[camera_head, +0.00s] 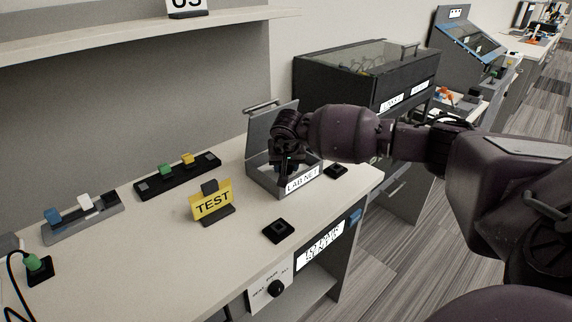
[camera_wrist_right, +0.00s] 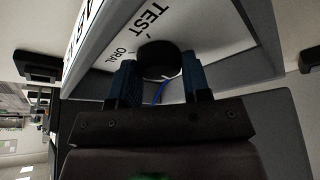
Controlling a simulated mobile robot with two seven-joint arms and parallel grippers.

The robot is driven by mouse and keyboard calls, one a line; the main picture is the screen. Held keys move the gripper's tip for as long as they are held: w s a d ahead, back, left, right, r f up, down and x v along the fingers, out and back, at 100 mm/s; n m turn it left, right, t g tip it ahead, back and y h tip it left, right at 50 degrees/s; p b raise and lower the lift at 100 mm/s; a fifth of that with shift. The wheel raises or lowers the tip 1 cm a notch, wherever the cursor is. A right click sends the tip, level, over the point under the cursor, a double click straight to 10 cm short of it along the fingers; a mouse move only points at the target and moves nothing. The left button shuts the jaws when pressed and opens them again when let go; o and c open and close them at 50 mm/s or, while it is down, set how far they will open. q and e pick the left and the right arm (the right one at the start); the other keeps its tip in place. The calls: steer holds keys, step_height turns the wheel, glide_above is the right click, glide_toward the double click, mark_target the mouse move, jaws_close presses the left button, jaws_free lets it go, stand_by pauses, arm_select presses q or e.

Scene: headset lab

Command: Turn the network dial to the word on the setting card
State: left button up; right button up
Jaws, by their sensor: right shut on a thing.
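The setting card (camera_head: 212,203) is yellow, reads TEST and stands upright in a black holder on the bench. The LAB NET box (camera_head: 303,181) is grey with its lid raised, at the bench's right end. My right gripper (camera_head: 288,163) reaches down into this box. In the right wrist view, the black round network dial (camera_wrist_right: 166,58) is between the blue fingertips of my right gripper (camera_wrist_right: 160,82), which is shut on it. Words including TEST and one partly hidden, reading "ORAL", surround the dial on a white face. I cannot tell where its pointer is. My left gripper is not in view.
Two racks with coloured plugs (camera_head: 178,176) stand along the bench's back. Black square sockets (camera_head: 278,231) lie near the front edge. Another black knob (camera_head: 276,288) is on a panel below. A dark glass-topped cabinet (camera_head: 365,75) stands behind my right arm.

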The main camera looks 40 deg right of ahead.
steer(key=m+g+h, duration=0.1)
steer(key=m, duration=0.2)
steer(key=shift+a+m, duration=0.1)
steer(key=shift+m, duration=0.3)
steer(key=shift+m+g+h, duration=0.3)
steer(key=shift+m+g, duration=0.4)
steer(key=shift+m, duration=1.2)
steer(key=o, duration=0.9)
